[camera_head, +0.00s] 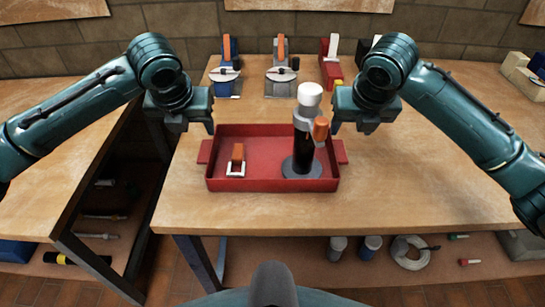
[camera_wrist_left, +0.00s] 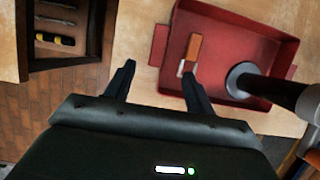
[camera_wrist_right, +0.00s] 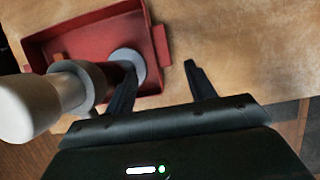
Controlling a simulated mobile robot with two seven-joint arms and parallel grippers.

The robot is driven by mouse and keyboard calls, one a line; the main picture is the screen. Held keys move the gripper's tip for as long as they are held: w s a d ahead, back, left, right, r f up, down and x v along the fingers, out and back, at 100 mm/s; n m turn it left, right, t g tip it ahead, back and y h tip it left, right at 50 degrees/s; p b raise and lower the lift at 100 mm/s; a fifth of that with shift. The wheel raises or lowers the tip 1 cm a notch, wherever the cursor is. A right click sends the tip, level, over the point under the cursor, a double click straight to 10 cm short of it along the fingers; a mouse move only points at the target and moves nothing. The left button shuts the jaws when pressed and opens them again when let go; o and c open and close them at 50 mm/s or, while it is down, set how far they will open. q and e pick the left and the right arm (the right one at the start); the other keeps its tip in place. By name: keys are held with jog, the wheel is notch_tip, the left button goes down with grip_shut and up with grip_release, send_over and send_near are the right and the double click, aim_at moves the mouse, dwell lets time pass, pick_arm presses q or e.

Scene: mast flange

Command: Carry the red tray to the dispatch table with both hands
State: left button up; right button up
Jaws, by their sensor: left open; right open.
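The red tray (camera_head: 225,186) lies on the wooden table in front of me, with a handle tab at each short end. It holds a tall black and grey device (camera_head: 303,140) with a white top and an orange part. It also holds a small orange and white item (camera_head: 237,160). My left gripper (camera_head: 191,128) is open above the tray's left end; in the left wrist view its fingers (camera_wrist_left: 158,82) are near the left tab (camera_wrist_left: 159,45). My right gripper (camera_head: 355,127) is open above the right end; the right tab (camera_wrist_right: 161,45) shows beyond its fingers (camera_wrist_right: 160,78). Neither gripper touches the tray.
Several devices (camera_head: 281,72) stand along the table's back edge. Another wooden table (camera_head: 50,115) stands at the left, across a gap. The table right of the tray (camera_head: 430,190) is clear.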

aim_at(206, 149)
pick_arm(q)
jog(key=x, duration=1.2)
jog(key=shift+w, duration=0.1)
pick_arm(e)
jog(key=x, duration=1.2)
jog(key=shift+f, duration=0.1)
pick_arm(q)
jog(key=shift+c, duration=0.5)
pick_arm(e)
jog(key=shift+c, duration=0.5)
pick_arm(q)
grip_shut()
pick_arm(e)
grip_shut()
pick_arm(q)
jog(key=shift+r, duration=0.1)
